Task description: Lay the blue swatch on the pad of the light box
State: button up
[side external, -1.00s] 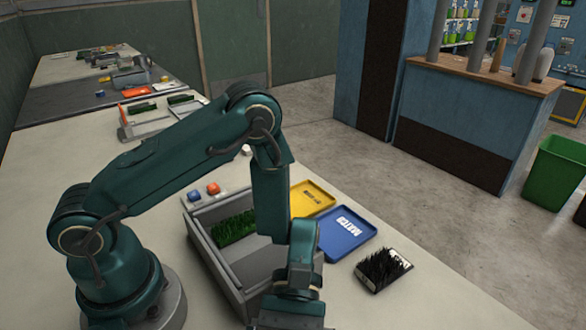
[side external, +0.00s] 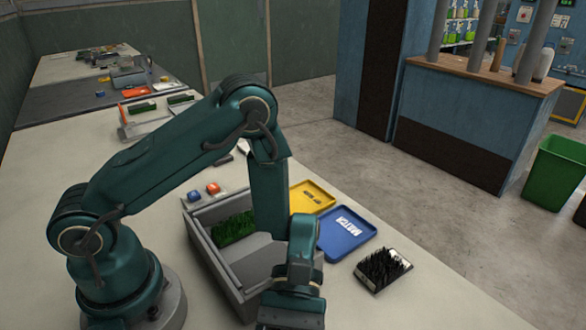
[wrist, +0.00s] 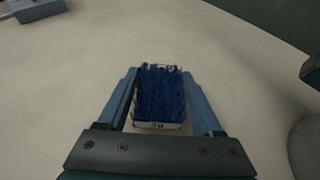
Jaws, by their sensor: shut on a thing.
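The blue swatch (wrist: 160,98) is a small block with dark blue bristles and a pale label on its near face. In the wrist view it sits between the two fingers of my gripper (wrist: 160,102), which is shut on it. The pale worktop shows beneath. In the side view the wrist end of my arm is at the bottom edge, in front of the grey open box (side external: 214,262), which looks like the light box; the fingers and swatch are out of sight there. A green turf swatch (side external: 234,228) lies inside the box; my arm hides part of the interior, and I cannot make out the pad.
A yellow tray (side external: 318,193) and a blue tray (side external: 338,246) lie beyond the box. A dark bristled swatch (side external: 382,267) lies right of my wrist. A blue button (side external: 194,196) and an orange button (side external: 213,188) are behind the box.

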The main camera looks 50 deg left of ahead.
jog(key=r, duration=0.3)
jog(key=shift+w+a+r, duration=0.3)
jog(key=shift+w+a, duration=0.05)
jog(key=w+a+r+n+t, duration=0.7)
jog(key=w+a+n+t, duration=0.1)
jog(key=a, duration=0.3)
jog(key=w+a+r+n+t+h, duration=0.1)
jog(key=w+a+r+n+t, duration=0.6)
jog(key=a+t, duration=0.3)
jog(key=shift+w+a+r+n, duration=0.3)
jog(key=shift+w+a+n, duration=0.3)
jog(key=shift+a+n, duration=0.25)
jog(key=shift+d, duration=0.1)
